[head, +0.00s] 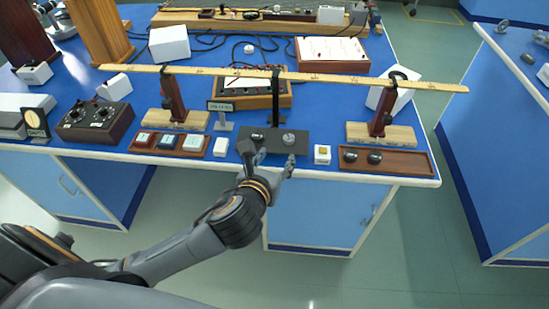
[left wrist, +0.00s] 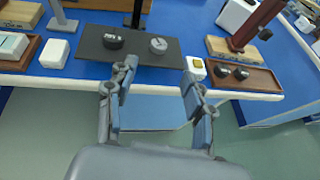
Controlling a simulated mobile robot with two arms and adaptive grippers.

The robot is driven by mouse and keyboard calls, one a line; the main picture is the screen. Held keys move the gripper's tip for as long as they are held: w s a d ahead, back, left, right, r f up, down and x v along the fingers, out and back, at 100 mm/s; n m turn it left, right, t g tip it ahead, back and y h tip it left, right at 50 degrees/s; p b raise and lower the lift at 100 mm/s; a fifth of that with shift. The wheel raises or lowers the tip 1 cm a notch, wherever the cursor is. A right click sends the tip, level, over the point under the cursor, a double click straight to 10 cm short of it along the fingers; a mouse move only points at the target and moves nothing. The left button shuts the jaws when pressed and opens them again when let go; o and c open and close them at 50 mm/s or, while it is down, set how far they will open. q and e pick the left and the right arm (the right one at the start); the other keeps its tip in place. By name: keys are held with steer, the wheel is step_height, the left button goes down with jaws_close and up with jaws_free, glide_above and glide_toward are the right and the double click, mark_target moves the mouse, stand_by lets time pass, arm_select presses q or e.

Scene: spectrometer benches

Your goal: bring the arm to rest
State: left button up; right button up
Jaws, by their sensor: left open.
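My left gripper (head: 267,160) is at the front edge of the blue bench, its arm reaching in from the lower left. In the left wrist view its two fingers (left wrist: 157,88) are spread apart with nothing between them. Just beyond the fingertips lies a dark plate (head: 270,149) bearing a black weight (head: 257,137) and a metal weight (head: 289,139). In the left wrist view the black weight (left wrist: 113,41) and the metal weight (left wrist: 158,45) stand apart from the fingers. My right gripper is not seen.
A long wooden beam (head: 330,78) spans two posts on wooden bases. A small white block (head: 322,154) stands near the edge. Open floor (head: 400,260) lies in front.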

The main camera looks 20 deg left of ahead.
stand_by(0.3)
arm_select(q)
steer(key=s+a+f+n+g, duration=0.1)
steer(key=s+f+n+g, duration=0.2)
steer(key=s+f+n, duration=0.55)
steer(key=s+a+f+n+g+h, duration=0.1)
steer(key=s+n+g, duration=0.3)
steer(key=n, duration=0.9)
steer(key=s+a+f+n+g, duration=0.1)
steer(key=s+f+n+g, duration=0.3)
steer(key=s+n, duration=0.55)
step_height(320, 180, down, 27)
steer(key=n, duration=0.2)
steer(key=s+a+f+g, duration=0.1)
steer(key=s+a+f, duration=0.2)
steer(key=s+f, duration=1.3)
steer(key=shift+f, duration=0.2)
